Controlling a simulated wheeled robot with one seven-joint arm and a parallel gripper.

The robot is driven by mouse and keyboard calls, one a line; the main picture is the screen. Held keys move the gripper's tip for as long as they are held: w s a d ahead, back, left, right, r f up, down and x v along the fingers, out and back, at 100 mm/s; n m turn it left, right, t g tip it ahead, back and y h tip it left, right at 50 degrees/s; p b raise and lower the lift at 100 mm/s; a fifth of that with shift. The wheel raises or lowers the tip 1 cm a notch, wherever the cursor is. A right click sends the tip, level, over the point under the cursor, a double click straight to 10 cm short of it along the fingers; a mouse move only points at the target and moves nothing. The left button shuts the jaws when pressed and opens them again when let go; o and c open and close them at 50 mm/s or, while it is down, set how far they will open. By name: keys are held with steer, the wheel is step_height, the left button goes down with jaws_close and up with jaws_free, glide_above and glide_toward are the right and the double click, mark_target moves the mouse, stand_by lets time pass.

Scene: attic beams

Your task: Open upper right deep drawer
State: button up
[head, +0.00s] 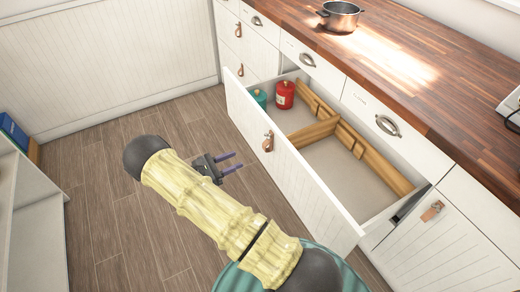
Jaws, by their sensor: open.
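A deep white drawer (285,165) stands pulled far out from the cabinet, below the shallow top drawers. Its front has a brown leather pull (268,141). Inside are wooden dividers (313,132), a red canister (284,95) and a teal canister (260,97); the rest of its floor looks bare. My gripper (237,160) is open and empty, with two purple fingers apart. It is in front of the drawer front, left of the leather pull and not touching it. My arm hides part of the floor below the drawer.
Shallow drawers (311,62) with metal handles run under the wooden countertop (400,70). A copper pot (340,15) stands on it. A closed white front (440,240) with a leather pull is at right. A white shelf (30,205) is at left. Wooden floor (100,180) between is clear.

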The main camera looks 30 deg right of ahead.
mark_target(263, 148)
steer(key=d, duration=1.1)
steer(key=shift+w+d, duration=0.15)
steer(key=shift+w, duration=0.05)
jaws_close()
